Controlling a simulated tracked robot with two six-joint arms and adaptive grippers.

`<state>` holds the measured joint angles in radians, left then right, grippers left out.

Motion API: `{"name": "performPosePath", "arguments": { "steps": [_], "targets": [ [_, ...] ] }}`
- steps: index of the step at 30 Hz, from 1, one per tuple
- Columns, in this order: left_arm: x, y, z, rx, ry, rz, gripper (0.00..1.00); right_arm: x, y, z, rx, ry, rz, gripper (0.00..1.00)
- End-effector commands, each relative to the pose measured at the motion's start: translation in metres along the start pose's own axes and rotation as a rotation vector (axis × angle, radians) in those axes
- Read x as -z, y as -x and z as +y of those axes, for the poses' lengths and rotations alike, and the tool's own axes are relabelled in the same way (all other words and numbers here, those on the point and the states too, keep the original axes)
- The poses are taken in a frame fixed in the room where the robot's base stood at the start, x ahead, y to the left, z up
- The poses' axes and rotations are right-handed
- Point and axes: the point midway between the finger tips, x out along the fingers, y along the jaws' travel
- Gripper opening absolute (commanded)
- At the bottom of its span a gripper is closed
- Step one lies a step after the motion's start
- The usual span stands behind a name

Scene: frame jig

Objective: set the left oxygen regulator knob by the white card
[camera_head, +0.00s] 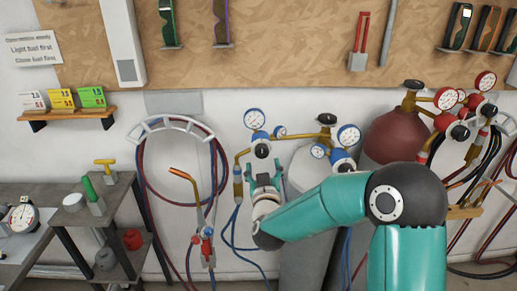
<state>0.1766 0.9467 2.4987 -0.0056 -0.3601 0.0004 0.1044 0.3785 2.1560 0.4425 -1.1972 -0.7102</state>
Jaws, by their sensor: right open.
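The left oxygen regulator has a blue-rimmed gauge (254,118) and a black knob (262,150) on its front, left of the pale grey cylinder (300,200). My right gripper (263,176) is open just below this knob in the picture, its fingers pointing up. I cannot tell whether it touches the knob. The white card (32,101) stands at the left end of the small wooden shelf (68,115); its figures are too small to read surely. My left gripper is not in view.
A second blue-gauged regulator (348,135) sits close on the right. A dark red cylinder (392,137) with red gauges stands beyond it. Yellow (61,98) and green (92,96) cards share the shelf. Hoses and a torch (184,174) hang left of my gripper.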

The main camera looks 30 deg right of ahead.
Motion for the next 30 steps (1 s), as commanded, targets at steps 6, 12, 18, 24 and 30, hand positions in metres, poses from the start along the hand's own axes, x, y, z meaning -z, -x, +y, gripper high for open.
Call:
{"name": "performPosePath", "arguments": {
  "steps": [6,12,18,24,30],
  "targets": [
    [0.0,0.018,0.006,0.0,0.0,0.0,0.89,0.002,-0.048,0.001,-0.001,0.0,-0.002,0.68],
    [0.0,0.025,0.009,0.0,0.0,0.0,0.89,0.001,-0.076,0.0,0.0,0.0,-0.001,0.68],
    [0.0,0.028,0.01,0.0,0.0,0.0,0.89,0.0,-0.087,0.0,0.002,-0.001,-0.001,0.68],
    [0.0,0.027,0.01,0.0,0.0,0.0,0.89,-0.001,-0.088,0.0,0.002,0.0,-0.001,0.68],
    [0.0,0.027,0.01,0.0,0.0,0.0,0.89,-0.001,-0.088,0.0,0.001,0.0,-0.001,0.46]
  ]
}}
